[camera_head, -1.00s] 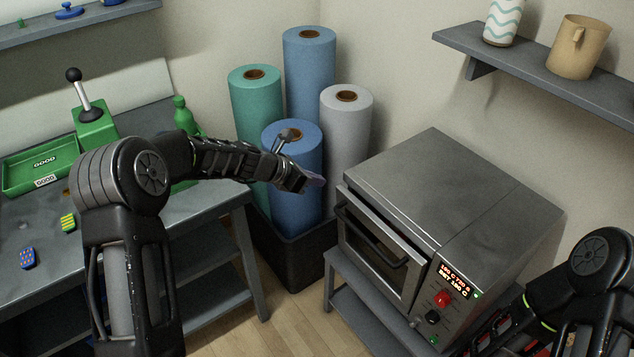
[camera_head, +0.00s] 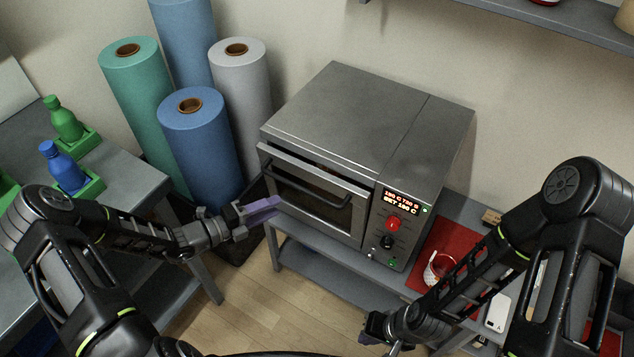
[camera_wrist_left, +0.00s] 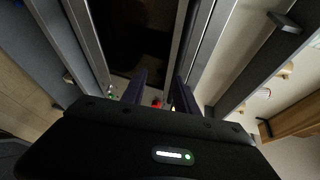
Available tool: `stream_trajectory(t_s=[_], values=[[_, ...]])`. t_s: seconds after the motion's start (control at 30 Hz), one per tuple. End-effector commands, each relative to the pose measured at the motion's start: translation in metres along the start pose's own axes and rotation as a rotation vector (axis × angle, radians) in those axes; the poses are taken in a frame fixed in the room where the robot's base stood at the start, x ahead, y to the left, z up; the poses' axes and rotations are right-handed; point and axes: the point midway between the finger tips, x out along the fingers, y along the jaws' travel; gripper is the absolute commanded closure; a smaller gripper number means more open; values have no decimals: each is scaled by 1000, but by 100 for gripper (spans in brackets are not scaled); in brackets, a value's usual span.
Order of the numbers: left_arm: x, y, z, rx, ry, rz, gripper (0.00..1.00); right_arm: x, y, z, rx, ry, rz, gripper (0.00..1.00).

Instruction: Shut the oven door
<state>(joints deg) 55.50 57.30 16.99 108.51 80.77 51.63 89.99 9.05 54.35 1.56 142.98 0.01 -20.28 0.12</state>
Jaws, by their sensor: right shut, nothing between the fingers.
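The grey metal oven (camera_head: 375,115) stands on a low table. Its door (camera_head: 315,205) has a dark window and a bar handle (camera_head: 300,183). The door is slightly ajar, with a dark gap along its top edge. My left gripper (camera_head: 265,208) has purple fingers, is open, and is at the door's lower left side; whether it touches the door is unclear. Its two fingers also show apart in the left wrist view (camera_wrist_left: 160,92), with nothing clear between them. My right gripper (camera_head: 387,338) is shut and empty, low in front of the oven's table.
Several fabric rolls (camera_head: 200,135) stand in a dark bin left of the oven. A workbench with green and blue bottles (camera_head: 62,165) is at the left. The floor in front is open.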

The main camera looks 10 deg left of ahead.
Motion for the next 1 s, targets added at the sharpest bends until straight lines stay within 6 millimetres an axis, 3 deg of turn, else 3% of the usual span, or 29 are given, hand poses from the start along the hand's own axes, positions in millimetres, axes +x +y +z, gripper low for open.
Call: stream_trajectory(t_s=[0.07, 0.2, 0.63, 1.0], values=[[3, -17, 0, -61, -18, -57, 64, -1, -1, 0, -2, 0, -1, 100], [2, -27, 4, -106, -33, -102, 64, 0, -1, 0, -2, 1, -1, 100], [8, -28, 4, -108, -29, -100, 64, -2, -1, 0, -2, 1, 0, 100], [58, -34, 5, -108, -27, -100, 64, -9, -3, 1, 0, -2, 2, 100]])
